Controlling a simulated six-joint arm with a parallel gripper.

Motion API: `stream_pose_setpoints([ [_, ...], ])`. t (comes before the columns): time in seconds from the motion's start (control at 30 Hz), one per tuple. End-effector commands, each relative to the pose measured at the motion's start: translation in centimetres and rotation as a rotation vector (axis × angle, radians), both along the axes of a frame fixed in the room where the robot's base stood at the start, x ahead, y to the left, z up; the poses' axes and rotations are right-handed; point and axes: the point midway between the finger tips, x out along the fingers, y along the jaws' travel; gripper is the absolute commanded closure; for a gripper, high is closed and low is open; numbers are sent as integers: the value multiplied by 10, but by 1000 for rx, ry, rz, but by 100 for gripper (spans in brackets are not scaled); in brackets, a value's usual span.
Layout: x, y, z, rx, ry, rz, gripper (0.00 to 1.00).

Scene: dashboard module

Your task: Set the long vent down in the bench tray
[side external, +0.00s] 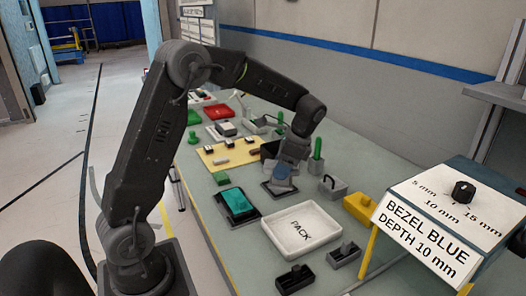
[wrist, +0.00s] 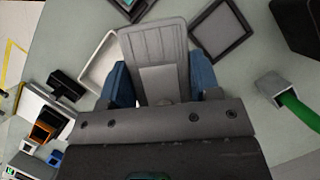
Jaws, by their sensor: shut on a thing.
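The long vent (wrist: 157,45) is a grey slatted piece with a plain block at its near end. My gripper (wrist: 162,84) is shut on it, with one blue finger on each side in the wrist view. In the side view my gripper (side external: 281,172) is low over the bench, above a dark-rimmed square tray (side external: 268,189); the vent is hard to make out there. A white tray marked PACK (side external: 318,240) is empty, nearer the camera. A white tray (wrist: 91,78) shows partly behind the vent. I cannot tell which one is the bench tray.
A dark tray with a teal block (side external: 238,203) is left of the gripper. A grey handled block (side external: 332,187) and a yellow block (side external: 358,207) are to its right. A green cylinder (wrist: 300,112) stands in a holder. A dark-rimmed square tray (wrist: 220,32) is empty.

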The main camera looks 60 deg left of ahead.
Motion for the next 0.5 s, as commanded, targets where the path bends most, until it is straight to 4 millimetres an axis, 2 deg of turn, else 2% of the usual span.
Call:
stream_pose_setpoints([
  [0.03, 2, -17, -2, -1, 2, 83, 71],
  [0.2, 2, -64, -4, 0, 2, 364, 71],
  [0.33, 0, -90, -4, 0, 0, 516, 71],
  [0.5, -1, -106, -4, 1, -2, 617, 71],
])
